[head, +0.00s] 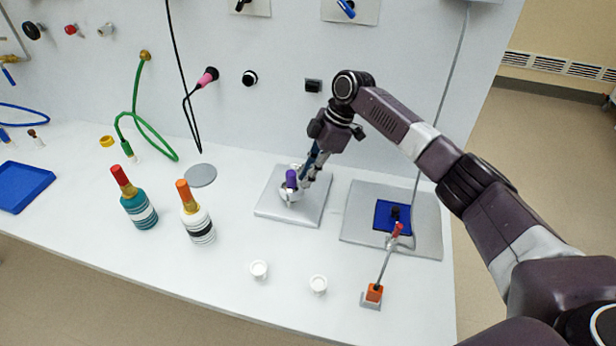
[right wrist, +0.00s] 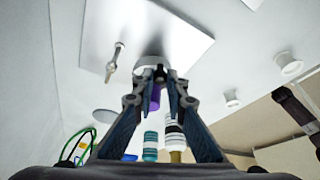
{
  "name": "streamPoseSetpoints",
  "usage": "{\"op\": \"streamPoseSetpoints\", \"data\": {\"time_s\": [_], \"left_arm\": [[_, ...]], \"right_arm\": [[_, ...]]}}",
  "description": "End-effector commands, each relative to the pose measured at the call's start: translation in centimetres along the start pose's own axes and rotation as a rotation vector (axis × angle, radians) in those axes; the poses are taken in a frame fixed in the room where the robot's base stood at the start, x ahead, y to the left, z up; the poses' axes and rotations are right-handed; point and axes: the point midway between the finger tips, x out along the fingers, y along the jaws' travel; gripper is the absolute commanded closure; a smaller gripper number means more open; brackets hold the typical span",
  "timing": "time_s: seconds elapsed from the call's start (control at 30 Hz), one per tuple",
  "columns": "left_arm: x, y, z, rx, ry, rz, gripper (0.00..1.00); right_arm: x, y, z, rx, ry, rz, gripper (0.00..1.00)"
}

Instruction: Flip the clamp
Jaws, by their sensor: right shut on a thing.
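The clamp, with a purple upright handle (head: 291,179) and a pale base, stands on a light grey plate (head: 268,207) near the middle of the table. My right gripper (head: 301,178) reaches down from the back right and is shut on the clamp at its purple part. The fingers hide part of the clamp. In the right wrist view the fingertips (right wrist: 160,73) close around it, and the purple handle (right wrist: 155,97) shows between the fingers. My left gripper is not in view.
A teal bottle (head: 138,208) and a white bottle (head: 200,227) stand left of the plate. A red-tipped rod (head: 385,262) stands on the right, by a second plate (head: 358,221) with a blue square (head: 386,217).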

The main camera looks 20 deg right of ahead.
Motion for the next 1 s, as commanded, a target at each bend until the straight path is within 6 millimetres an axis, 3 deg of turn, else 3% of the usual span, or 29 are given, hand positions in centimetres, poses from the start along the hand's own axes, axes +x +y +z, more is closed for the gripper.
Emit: {"op": "streamPoseSetpoints", "data": {"time_s": [0.37,0.4,0.53,0.83,1.0], "left_arm": [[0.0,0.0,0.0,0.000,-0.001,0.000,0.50],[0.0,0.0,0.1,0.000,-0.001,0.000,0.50],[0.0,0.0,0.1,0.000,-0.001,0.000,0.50],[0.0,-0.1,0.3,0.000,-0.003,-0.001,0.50],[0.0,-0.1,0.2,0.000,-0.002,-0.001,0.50]], "right_arm": [[-0.2,0.2,-0.1,-0.005,0.002,0.004,1.00],[-0.2,0.2,-0.2,-0.005,0.002,0.004,0.84],[-0.1,0.1,-0.1,-0.004,0.002,0.003,0.70],[-0.2,0.1,0.0,-0.003,0.000,0.001,0.70],[-2.0,0.1,0.0,-0.003,0.000,0.003,0.70]]}}
